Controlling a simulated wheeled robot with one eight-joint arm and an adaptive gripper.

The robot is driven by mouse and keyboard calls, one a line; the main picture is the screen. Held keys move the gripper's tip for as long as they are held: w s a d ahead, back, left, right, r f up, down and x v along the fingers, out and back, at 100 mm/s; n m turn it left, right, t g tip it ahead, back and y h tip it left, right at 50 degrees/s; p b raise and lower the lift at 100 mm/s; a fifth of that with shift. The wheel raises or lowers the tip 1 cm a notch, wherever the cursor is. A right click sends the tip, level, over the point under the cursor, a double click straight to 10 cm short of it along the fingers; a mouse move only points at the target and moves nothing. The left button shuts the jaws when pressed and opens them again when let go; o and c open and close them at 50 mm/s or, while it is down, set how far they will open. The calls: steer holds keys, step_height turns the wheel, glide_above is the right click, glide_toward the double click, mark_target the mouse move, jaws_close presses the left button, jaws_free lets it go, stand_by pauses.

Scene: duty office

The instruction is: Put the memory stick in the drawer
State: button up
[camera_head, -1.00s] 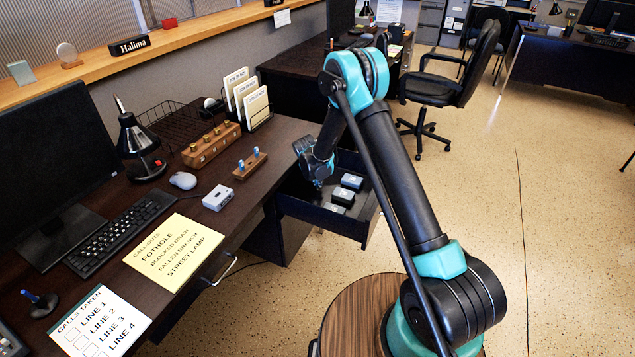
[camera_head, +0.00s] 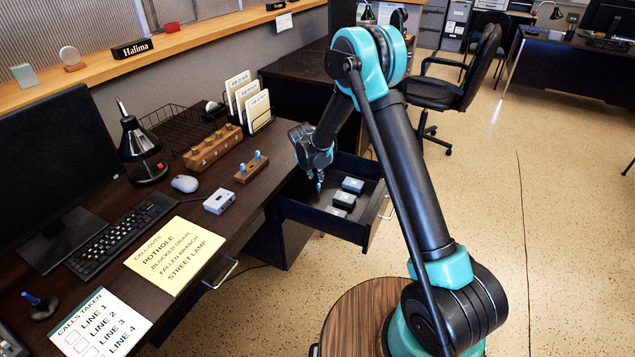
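The drawer (camera_head: 322,222) is pulled open on the far right part of the desk and holds a few small dark boxes with pale blue-white tops (camera_head: 344,199). My gripper (camera_head: 319,184) points down over the left part of the open drawer, left of these boxes. A small blue piece shows at its fingertips; it is too small to tell whether this is a held memory stick or part of the fingers. Two small blue upright sticks (camera_head: 257,156) stand in a wooden block (camera_head: 251,170) on the desk, and they may be memory sticks.
An office chair (camera_head: 450,85) stands behind my arm. The floor to the right is clear.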

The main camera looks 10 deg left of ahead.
steer(key=s+d+r+m+y, duration=0.1)
steer(key=s+d+r+m, duration=0.7)
steer(key=d, duration=0.3)
steer(key=s+d+r+m, duration=0.8)
steer(key=d+m, duration=0.1)
steer(key=d, duration=0.1)
steer(key=s+d+f+m, duration=0.1)
steer(key=s+d+m, duration=0.3)
steer(key=s+m, duration=0.3)
steer(key=s+d+m, duration=0.5)
steer(key=s+m, duration=0.3)
steer(key=s, duration=0.4)
steer(key=shift+s+d+f+y, duration=0.25)
steer(key=shift+d+f+y, duration=0.05)
steer(key=shift+f, duration=0.1)
steer(key=shift+c, duration=0.5)
